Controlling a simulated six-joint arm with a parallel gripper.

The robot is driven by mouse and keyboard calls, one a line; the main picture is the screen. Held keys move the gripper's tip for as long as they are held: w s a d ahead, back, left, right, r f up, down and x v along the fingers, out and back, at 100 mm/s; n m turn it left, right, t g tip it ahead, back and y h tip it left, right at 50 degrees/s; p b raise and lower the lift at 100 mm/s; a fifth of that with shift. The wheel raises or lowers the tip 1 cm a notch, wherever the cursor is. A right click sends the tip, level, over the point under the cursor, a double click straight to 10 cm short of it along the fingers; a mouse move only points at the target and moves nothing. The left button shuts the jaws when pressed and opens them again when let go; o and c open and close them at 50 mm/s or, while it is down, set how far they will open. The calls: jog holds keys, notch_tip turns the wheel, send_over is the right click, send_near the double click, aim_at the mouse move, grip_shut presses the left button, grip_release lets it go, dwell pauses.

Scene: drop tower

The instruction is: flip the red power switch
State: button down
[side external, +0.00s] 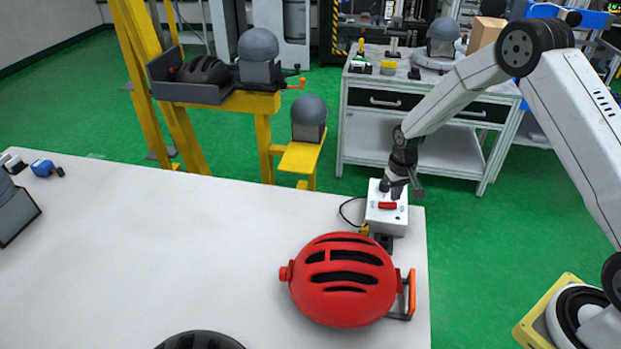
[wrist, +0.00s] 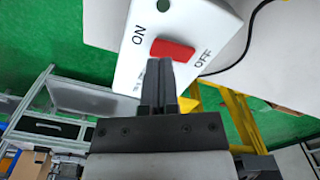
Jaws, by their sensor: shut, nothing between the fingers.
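The red power switch (side external: 388,205) is a rocker on the face of a white box (side external: 386,222) at the right end of the white table. In the wrist view the red switch (wrist: 172,49) sits between the printed words ON and OFF on the white box (wrist: 205,20). My gripper (side external: 396,191) is shut and empty, right at the box. In the wrist view my gripper's fingertips (wrist: 158,62) are together, just below the switch and towards its ON end. I cannot tell whether they touch it.
A red helmet (side external: 343,281) on a stand with an orange handle (side external: 411,293) sits in front of the box. A black cable (side external: 347,212) runs from the box's left. The yellow frame (side external: 262,104) stands behind the table. The table's middle (side external: 180,250) is clear.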

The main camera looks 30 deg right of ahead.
aim_at(394, 204)
jog(key=shift+f, duration=1.05)
dwell(0.9)
jog(key=shift+r, duration=3.55)
jog(key=shift+s+a+r, duration=0.2)
jog(key=shift+r, duration=0.05)
jog(key=s+a+r+n+t, duration=0.1)
jog(key=s+a+r, duration=0.3)
jog(key=s, duration=0.5)
jog(key=s+a+r+n+t, duration=0.1)
jog(key=s+a+r, duration=0.3)
jog(key=s, duration=0.6)
jog(key=shift+a+r+n+t, duration=0.35)
jog(key=shift+r+n, duration=0.15)
jog(key=shift+r, duration=0.2)
